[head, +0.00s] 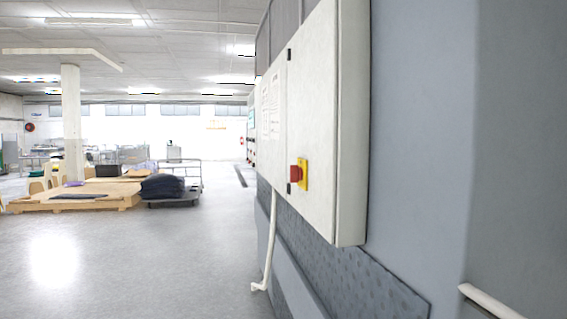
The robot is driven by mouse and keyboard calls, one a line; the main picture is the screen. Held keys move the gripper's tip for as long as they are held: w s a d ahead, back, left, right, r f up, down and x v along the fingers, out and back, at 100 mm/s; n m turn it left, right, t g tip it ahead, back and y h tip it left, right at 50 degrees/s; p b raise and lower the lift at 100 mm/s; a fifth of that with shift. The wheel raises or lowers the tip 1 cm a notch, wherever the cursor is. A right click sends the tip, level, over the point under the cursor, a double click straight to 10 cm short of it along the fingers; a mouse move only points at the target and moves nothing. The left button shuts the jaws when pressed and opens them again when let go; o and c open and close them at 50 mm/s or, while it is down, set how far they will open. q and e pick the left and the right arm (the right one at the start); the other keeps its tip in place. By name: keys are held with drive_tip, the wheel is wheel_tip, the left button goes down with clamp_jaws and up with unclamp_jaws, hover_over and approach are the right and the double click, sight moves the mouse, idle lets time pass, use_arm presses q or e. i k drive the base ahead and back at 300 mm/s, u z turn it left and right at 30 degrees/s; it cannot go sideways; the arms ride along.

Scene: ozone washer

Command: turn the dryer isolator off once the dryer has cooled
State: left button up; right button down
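A red rotary isolator knob (295,173) on a yellow plate (304,173) sits on the front of a pale wall cabinet (315,120). I see it at a steep angle, so I cannot tell which position the knob is in. No label naming the dryer is readable, and no sign of the dryer's temperature can be made out. Neither of my grippers is in view.
A grey wall (420,130) fills the right side close by. A white pipe (270,240) runs down below the cabinet. A wooden platform (75,200) and a cart with a dark load (163,187) stand at the left. The floor (150,265) between is clear.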

sight(296, 172)
drive_tip(key=u, duration=0.95)
drive_tip(key=i, duration=1.8)
drive_tip(key=u, duration=0.9)
drive_tip(key=i, duration=2.55)
drive_tip(key=z, duration=0.9)
drive_tip(key=i, duration=1.45)
drive_tip(key=z, duration=1.7)
drive_tip(key=i, duration=0.5)
drive_tip(key=z, duration=0.1)
drive_tip(key=k, duration=0.35)
drive_tip(key=z, duration=1.75)
drive_tip(key=i, duration=1.5)
drive_tip(key=z, duration=0.6)
